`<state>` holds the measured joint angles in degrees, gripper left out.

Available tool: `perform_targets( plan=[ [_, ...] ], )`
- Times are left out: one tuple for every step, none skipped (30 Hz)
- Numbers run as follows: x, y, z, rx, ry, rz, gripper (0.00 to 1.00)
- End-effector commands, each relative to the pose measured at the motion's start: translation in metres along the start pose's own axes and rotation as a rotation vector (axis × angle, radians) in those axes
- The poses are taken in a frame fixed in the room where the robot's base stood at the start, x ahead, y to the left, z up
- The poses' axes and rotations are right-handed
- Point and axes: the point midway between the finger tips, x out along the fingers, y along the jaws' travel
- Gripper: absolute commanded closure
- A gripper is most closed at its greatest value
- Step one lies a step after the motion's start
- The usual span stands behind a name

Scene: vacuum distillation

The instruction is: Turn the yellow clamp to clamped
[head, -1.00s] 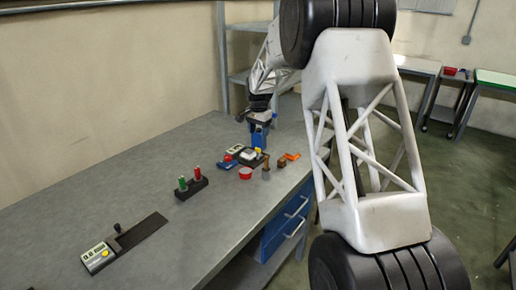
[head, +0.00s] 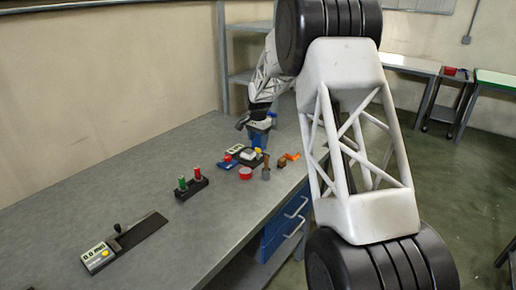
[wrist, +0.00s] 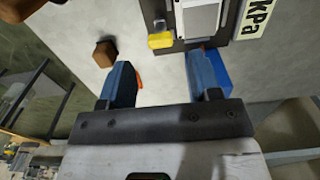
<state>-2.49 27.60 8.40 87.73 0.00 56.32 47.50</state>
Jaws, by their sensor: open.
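The yellow clamp (wrist: 160,40) is a small yellow block at the edge of a dark base with a white-topped device, near the top of the wrist view. In the head view it is a tiny yellow spot (head: 258,151) just under my gripper (head: 258,134). In the wrist view my gripper (wrist: 162,72) is open with its two blue fingers apart and nothing held. I see no contact, but exact depth is unclear.
A kPa display (wrist: 254,16) sits right of the clamp. A brown block (wrist: 105,53) lies near the left finger. A red cup (head: 245,173), orange part (head: 292,157), rack with green and red pieces (head: 191,187) and a gauge device (head: 98,257) stand on the grey bench (head: 150,165).

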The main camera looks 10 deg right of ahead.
Motion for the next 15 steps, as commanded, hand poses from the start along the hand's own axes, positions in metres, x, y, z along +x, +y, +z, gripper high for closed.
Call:
perform_targets(
  plan=[
    [0.007,0.0,0.0,0.0,-0.001,0.001,0.43],
    [0.011,0.0,0.0,0.0,0.0,0.0,0.43],
    [0.016,0.0,0.0,0.0,0.0,0.0,0.43],
    [0.019,0.0,0.0,0.0,0.0,0.0,0.43],
    [0.023,0.0,0.0,0.0,-0.001,0.001,0.43],
    [0.028,0.0,0.0,0.0,-0.001,0.001,0.43],
    [0.03,0.0,0.0,0.0,0.0,0.001,0.43],
    [0.033,0.0,0.0,0.0,0.0,0.0,0.43],
    [0.036,0.0,0.0,0.0,0.0,0.0,0.43],
    [0.039,0.0,0.0,0.0,0.0,0.0,0.43],
    [0.04,0.0,0.0,0.0,0.0,0.0,0.43],
    [0.043,0.0,0.0,0.0,0.0,0.0,0.43],
    [0.044,0.0,0.0,0.0,0.0,0.0,0.43],
    [0.045,0.0,0.0,0.0,0.0,0.0,0.43],
    [0.046,0.0,0.0,0.0,0.0,0.0,0.43]
  ],
)
